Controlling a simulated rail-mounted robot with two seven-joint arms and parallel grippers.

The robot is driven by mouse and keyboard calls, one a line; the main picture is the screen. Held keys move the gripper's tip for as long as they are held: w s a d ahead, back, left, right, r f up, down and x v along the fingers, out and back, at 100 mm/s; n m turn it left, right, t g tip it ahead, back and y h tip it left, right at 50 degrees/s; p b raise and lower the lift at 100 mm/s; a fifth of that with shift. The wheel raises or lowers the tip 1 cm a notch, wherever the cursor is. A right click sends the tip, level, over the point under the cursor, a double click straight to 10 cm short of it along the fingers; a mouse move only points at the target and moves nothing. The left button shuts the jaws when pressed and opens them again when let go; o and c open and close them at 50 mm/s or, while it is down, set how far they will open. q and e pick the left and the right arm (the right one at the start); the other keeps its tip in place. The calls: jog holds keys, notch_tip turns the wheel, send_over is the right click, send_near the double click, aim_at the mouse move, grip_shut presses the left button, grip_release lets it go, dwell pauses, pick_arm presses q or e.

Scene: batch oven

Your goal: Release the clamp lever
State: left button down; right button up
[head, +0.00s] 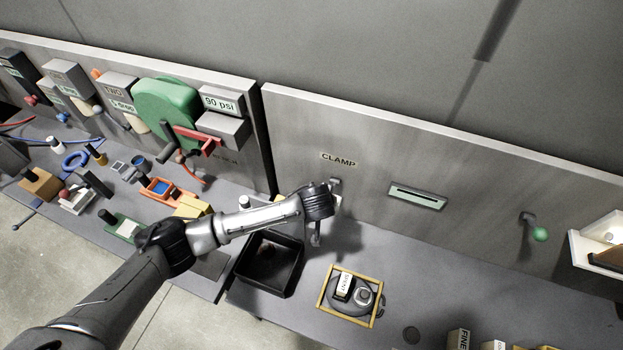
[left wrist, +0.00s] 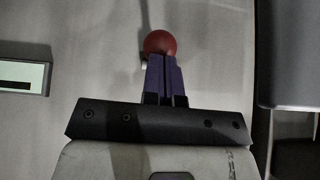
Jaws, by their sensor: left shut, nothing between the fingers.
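The clamp lever shows in the left wrist view as a red ball knob (left wrist: 160,43) near the wall panel, just beyond my fingertips. In the head view the CLAMP label (head: 338,160) is on the grey panel, and my left wrist hides most of the lever below it. My left gripper (left wrist: 162,62) has its purple fingers shut together with nothing between them. Their tips overlap the lower edge of the knob in the picture; I cannot tell whether they touch it. My right gripper is not in view.
A black bin (head: 242,272) stands below my left arm. A yellow-framed tray (head: 321,303) holding a labelled block is to its right. On the panel, a slotted plate (head: 418,196) and a green knob (head: 540,235) are right of the clamp. The left bench is cluttered.

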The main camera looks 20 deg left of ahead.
pick_arm(q)
jog(key=shift+s+d+f, duration=0.1)
jog(key=shift+f, duration=0.4)
dwell(0.4)
jog(key=p+v, duration=0.2)
jog(key=v, duration=2.1)
jog(key=shift+w+r, duration=0.25)
jog(key=shift+r, duration=0.2)
